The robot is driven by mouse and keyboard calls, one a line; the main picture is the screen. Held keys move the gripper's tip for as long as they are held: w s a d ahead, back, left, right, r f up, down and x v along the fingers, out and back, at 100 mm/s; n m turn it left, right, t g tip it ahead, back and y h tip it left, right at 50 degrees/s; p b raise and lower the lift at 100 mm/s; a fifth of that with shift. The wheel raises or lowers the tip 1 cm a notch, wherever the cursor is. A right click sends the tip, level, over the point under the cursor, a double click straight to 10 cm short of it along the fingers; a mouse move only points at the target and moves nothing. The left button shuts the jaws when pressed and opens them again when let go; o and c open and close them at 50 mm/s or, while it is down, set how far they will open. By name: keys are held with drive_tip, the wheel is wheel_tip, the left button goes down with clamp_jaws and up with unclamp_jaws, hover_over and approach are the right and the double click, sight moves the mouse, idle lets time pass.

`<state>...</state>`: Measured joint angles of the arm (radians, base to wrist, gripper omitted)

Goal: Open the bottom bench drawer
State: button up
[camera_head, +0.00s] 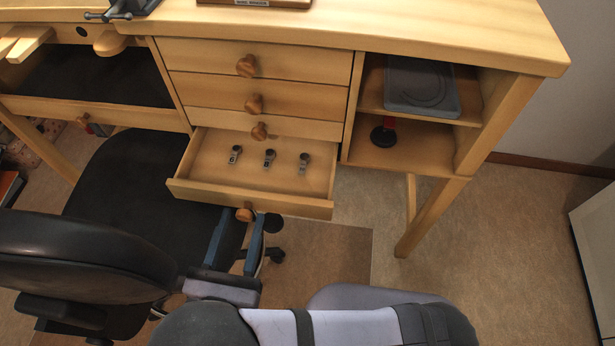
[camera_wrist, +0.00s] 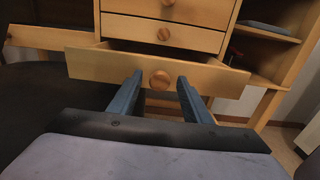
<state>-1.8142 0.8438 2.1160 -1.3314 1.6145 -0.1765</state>
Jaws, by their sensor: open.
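The bottom bench drawer (camera_head: 250,198) is pulled well out, and its inside shows from above. Several small metal pieces, among them one near the middle (camera_head: 269,158), stand on its floor. Its round wooden knob (camera_head: 244,215) is on the front face; the knob also shows in the wrist view (camera_wrist: 160,80). My gripper (camera_head: 243,212) has two blue fingers spread apart, one on each side of the knob. In the wrist view my gripper (camera_wrist: 159,80) shows gaps between the fingers and the knob. Whether the tips reach past the knob is hard to tell.
Other drawers above (camera_head: 257,97) are shut. An open shelf (camera_head: 400,155) with a grey case (camera_head: 420,88) is to the right. A black chair (camera_head: 80,250) stands close on the left. The floor at right (camera_head: 490,260) is clear.

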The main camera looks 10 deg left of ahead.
sight(253, 185)
drive_tip(key=w+b, duration=0.2)
drive_tip(key=w, duration=0.7)
drive_tip(key=shift+w+d, duration=0.1)
drive_tip(key=shift+w, duration=0.3)
drive_tip(key=s+p, duration=0.1)
drive_tip(key=s, duration=0.6)
drive_tip(key=shift+s, duration=0.2)
drive_tip(key=w+d+r+m+g+h+p, duration=0.1)
drive_tip(key=w+d+r+m+h+p, duration=0.1)
drive_tip(key=d, duration=0.1)
drive_tip(key=w+d+r+m+g+h+p, duration=0.1)
drive_tip(key=w+d+r+m+h+p, duration=0.1)
drive_tip(key=w+d, duration=0.1)
drive_tip(key=w+d+r+m+g+h+p, duration=0.1)
drive_tip(key=w+d+r+m+h+p, duration=0.1)
drive_tip(key=d, duration=0.2)
drive_tip(key=shift+w+d+g+h, duration=0.15)
drive_tip(key=shift+d+g+h, duration=0.15)
drive_tip(key=d+r+m+g+h+p, duration=0.1)
drive_tip(key=d+r+m+g+p, duration=0.2)
drive_tip(key=d, duration=0.4)
drive_tip(key=w+d+r+m+g+h+p, duration=0.1)
drive_tip(key=d+r+m+g+h+p, duration=0.1)
drive_tip(key=d+m+g+p, duration=0.2)
drive_tip(key=shift+w+d+r+m, duration=0.3)
drive_tip(key=shift+d+r+m, duration=0.1)
drive_tip(key=shift+d, duration=1.1)
